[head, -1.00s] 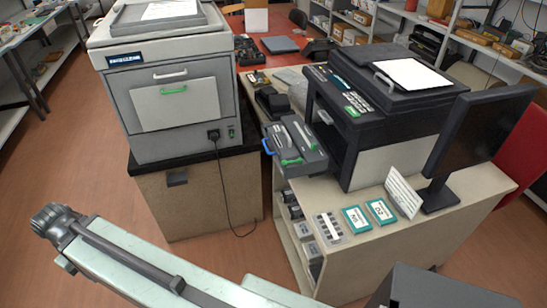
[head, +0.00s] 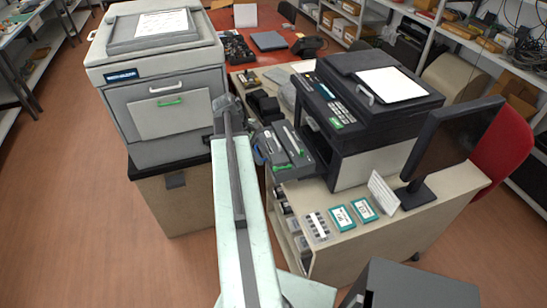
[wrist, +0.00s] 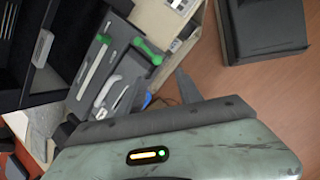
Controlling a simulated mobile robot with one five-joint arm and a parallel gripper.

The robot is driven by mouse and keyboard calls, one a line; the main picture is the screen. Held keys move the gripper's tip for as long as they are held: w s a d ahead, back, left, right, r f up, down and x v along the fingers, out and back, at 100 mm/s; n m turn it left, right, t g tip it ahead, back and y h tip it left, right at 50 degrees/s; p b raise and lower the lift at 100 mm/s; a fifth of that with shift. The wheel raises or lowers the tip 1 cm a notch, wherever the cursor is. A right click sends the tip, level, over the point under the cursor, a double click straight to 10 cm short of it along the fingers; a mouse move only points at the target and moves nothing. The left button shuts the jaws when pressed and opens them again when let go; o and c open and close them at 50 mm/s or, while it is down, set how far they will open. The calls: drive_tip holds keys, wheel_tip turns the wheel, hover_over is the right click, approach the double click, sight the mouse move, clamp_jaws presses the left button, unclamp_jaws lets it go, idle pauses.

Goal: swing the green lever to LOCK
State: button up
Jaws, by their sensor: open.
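A grey tray (head: 284,152) sticks out of the front of the black printer, with pale handles and green parts on it. I cannot tell which green part is the lever, and no LOCK marking is legible. My gripper (head: 227,104) is left of the tray in the head view. In the wrist view, my open gripper (wrist: 153,84) has its dark fingers apart, with nothing visibly held; the tray lies beyond them.
The black printer (head: 395,115) stands right of the tray on a pale cabinet. Toner boxes (head: 341,218), a sign and a monitor (head: 450,145) are at right. Open floor (head: 75,190) lies left.

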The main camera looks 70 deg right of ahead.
sight(282, 168)
drive_tip(key=b+x, duration=0.3)
drive_tip(key=x, duration=0.1)
drive_tip(key=b+x, duration=0.4)
drive_tip(key=shift+s+d+r, duration=0.1)
drive_tip(key=shift+s+d, duration=0.1)
drive_tip(key=shift+s, duration=0.25)
drive_tip(key=shift+r, duration=0.1)
